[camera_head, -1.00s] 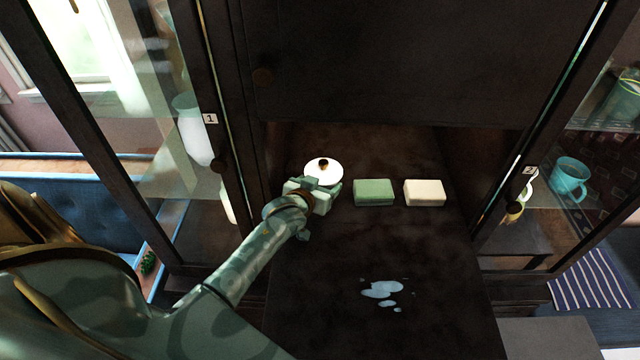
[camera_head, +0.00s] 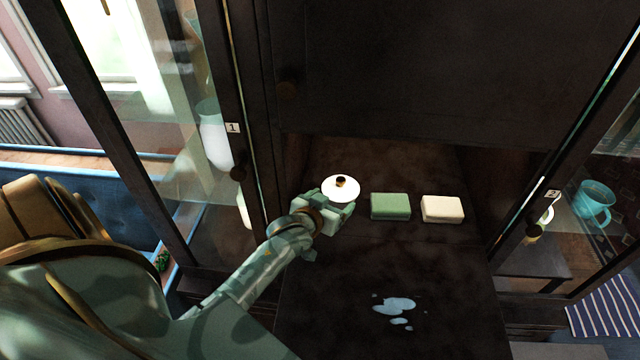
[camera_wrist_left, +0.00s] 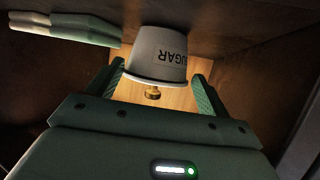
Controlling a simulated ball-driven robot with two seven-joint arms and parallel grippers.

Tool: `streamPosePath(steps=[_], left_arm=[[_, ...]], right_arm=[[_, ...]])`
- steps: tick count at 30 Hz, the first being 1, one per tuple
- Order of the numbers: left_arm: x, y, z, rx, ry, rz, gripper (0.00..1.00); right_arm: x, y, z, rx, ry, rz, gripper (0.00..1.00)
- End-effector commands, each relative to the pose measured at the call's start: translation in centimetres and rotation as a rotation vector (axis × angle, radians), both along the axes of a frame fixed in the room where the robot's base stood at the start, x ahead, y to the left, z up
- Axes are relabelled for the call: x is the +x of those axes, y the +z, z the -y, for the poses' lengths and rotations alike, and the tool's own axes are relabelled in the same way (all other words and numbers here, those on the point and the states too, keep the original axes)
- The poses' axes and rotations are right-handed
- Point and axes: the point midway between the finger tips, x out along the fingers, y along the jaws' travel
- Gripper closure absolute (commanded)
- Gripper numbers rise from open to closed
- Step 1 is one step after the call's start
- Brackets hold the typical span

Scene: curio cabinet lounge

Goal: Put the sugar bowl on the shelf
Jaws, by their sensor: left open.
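The sugar bowl (camera_head: 341,187) is white with a dark-knobbed lid and stands on the dark counter of the cabinet. In the left wrist view the bowl (camera_wrist_left: 158,55) carries the word SUGAR and appears upside down, with its brass-coloured knob toward the gripper. My left gripper (camera_head: 328,206) is at the bowl's near side. In the wrist view its two fingers (camera_wrist_left: 160,92) are apart, one on each side of the bowl, with gaps visible. My right gripper is not in view. Which shelf is meant cannot be told; glass-doored sections labelled 1 (camera_head: 233,128) and 2 (camera_head: 552,194) flank the counter.
A green block (camera_head: 390,206) and a cream block (camera_head: 442,209) lie right of the bowl. A pale blue spill (camera_head: 394,306) is on the counter nearer me. A teal mug (camera_head: 594,203) shows behind the right glass. A dark panel overhangs the counter's back.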

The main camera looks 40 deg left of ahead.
Motion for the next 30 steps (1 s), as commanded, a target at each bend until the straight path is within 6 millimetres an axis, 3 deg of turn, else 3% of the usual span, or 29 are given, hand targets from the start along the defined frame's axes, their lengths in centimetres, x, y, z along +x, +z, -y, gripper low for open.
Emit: streamPosePath(steps=[6, 11, 30], left_arm=[[-4.6, 2.3, 0.7, -0.001, 0.002, 0.003, 0.21], [-6.5, 3.1, 1.0, 0.001, 0.002, 0.005, 0.21], [-6.9, 3.4, 1.0, 0.001, 0.002, 0.008, 0.21]], right_arm=[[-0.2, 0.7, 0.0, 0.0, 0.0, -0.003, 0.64], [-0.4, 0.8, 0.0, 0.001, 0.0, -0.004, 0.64], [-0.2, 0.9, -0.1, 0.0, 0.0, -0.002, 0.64]])
